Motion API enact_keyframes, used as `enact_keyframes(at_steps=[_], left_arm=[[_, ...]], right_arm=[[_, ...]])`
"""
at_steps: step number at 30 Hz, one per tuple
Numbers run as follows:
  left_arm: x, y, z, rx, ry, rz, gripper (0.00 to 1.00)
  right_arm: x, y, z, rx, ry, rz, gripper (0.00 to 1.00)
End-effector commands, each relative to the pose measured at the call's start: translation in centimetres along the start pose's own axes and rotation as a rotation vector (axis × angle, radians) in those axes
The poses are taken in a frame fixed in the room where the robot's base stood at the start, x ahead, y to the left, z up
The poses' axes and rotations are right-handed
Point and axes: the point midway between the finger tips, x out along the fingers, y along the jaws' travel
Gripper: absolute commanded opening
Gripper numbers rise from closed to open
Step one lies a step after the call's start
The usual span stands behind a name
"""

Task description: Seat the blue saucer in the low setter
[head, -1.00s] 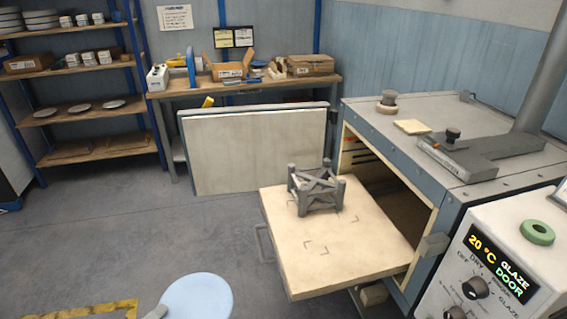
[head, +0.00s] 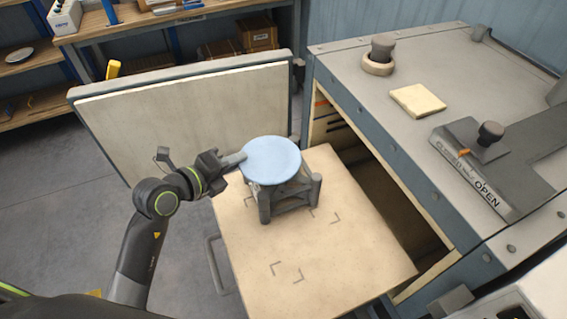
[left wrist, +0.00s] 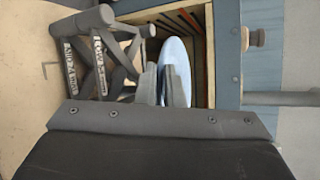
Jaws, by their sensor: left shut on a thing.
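The round pale-blue saucer (head: 272,160) is held at its left rim by my left gripper (head: 238,160), which is shut on it. In the head view the saucer covers much of the grey low setter (head: 265,206), whose legs show below it. The left wrist view, turned sideways, shows the saucer (left wrist: 177,68) nearly edge-on between the fingers (left wrist: 165,90). There the setter (left wrist: 82,22) lies on the saucer's underside, with a small gap seeming to part them. The saucer looks about level. My right gripper is not in view.
The setter stands on the pale pull-out shelf (head: 345,262), which has corner marks and bare room in front. The dryer (head: 440,150) stands open at the right. A pale door panel (head: 190,115) stands behind my left arm.

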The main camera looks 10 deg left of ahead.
Motion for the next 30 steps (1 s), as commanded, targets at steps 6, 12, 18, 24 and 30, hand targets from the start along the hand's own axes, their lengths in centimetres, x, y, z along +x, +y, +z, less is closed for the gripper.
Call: enact_keyframes(at_steps=[6,12,18,24,30], left_arm=[[3.6,-2.1,2.8,0.006,0.007,-0.001,0.00],[5.0,-0.6,2.6,0.002,0.012,0.006,0.00],[6.1,2.5,1.5,0.004,0.010,0.005,0.00],[6.7,4.3,0.8,0.004,0.010,0.004,0.00],[7.5,6.4,0.1,0.006,0.010,0.002,0.00]], right_arm=[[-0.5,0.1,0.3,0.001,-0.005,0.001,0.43],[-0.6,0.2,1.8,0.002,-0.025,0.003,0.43],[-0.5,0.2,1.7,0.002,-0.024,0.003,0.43],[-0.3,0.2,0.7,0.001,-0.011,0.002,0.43],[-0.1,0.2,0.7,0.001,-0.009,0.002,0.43]])
